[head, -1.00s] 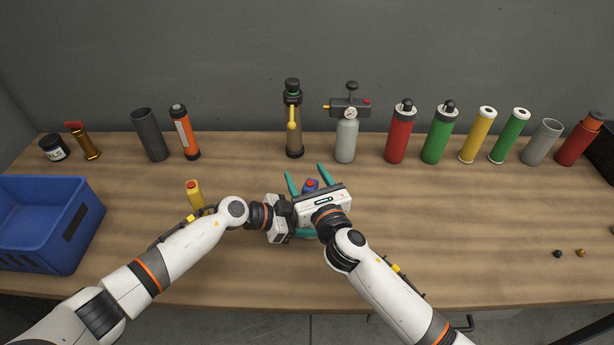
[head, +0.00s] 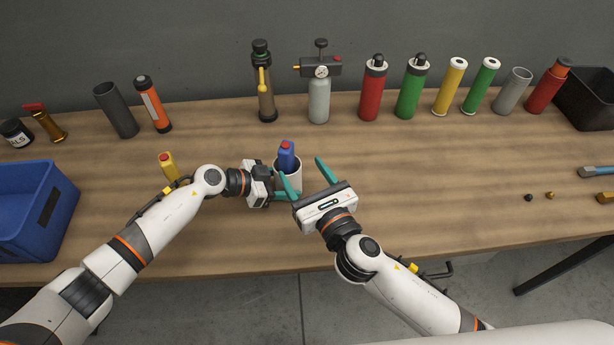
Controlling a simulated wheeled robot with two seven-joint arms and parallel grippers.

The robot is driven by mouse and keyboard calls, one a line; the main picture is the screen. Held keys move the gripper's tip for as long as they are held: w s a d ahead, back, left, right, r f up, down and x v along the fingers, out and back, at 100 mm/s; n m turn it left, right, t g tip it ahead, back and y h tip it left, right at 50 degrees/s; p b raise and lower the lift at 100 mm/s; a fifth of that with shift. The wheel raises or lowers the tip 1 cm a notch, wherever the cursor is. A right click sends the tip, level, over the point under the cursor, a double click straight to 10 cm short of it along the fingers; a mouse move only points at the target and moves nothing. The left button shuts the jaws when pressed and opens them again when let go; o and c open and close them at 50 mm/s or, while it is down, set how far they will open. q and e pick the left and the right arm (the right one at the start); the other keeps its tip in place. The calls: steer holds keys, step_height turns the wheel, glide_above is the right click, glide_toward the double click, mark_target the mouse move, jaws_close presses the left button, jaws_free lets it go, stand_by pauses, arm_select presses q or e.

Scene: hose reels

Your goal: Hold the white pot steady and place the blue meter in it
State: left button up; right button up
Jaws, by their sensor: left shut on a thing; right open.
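The white pot (head: 290,176) stands on the table in front of my arms. The blue meter (head: 286,156), with a red top, sits in the pot and sticks up above its rim, leaning slightly. My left gripper (head: 274,188) is at the pot's left side, shut on the pot; its fingers are partly hidden. My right gripper (head: 306,177) is open and empty, its teal fingers apart, at the near right of the pot. I cannot tell if a right finger touches the pot.
A yellow meter (head: 169,166) stands left, behind my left arm. A blue crate (head: 45,215) is at the left edge. Several cylinders, a pump (head: 264,85) and a grey gauge bottle (head: 319,95) line the back. The table right of the pot is mostly clear.

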steer(key=shift+s+d, duration=0.2)
steer(key=shift+s, duration=0.2)
arm_select(q)
steer(key=o, duration=0.8)
